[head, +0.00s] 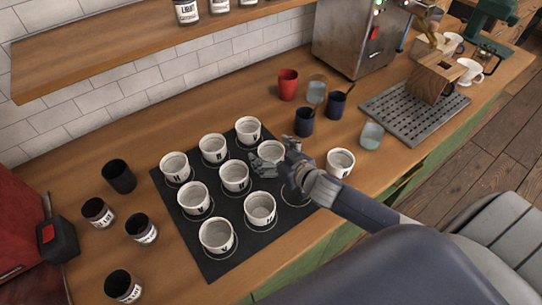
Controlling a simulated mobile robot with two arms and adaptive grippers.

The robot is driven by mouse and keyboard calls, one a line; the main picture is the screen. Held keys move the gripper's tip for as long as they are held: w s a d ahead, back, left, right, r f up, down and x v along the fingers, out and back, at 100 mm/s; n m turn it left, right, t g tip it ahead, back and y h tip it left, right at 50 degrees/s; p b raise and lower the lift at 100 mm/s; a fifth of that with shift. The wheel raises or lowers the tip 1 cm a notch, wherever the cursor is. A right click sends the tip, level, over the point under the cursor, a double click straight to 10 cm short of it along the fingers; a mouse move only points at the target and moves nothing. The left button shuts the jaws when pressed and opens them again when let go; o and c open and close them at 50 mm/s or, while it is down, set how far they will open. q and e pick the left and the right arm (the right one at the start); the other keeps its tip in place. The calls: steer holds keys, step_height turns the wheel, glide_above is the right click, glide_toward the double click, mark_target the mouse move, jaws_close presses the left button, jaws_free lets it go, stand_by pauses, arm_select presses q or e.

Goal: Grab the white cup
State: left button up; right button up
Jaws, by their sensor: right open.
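Several white cups with dark lettering stand in rows on a black mat (226,258). One white cup (271,149) at the mat's right side is partly hidden by my right gripper (262,164). The gripper is open, its fingers close beside that cup; I cannot tell whether they touch it. Another white cup (341,161) stands on the counter right of the mat, beyond my right wrist. Two white cups with handles, one nearer (468,73) and one farther (453,42), are at the far right by the wooden stand. My left gripper is out of view.
A red cup (288,84), dark blue cups (304,122) and glassy cups (372,135) stand behind the mat. A metal drip tray (407,111) holds a wooden stand (433,79). Several black tins (119,176) stand left. A shelf (120,50) hangs above. The counter's left rear is clear.

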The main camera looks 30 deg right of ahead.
steer(key=c, duration=1.3)
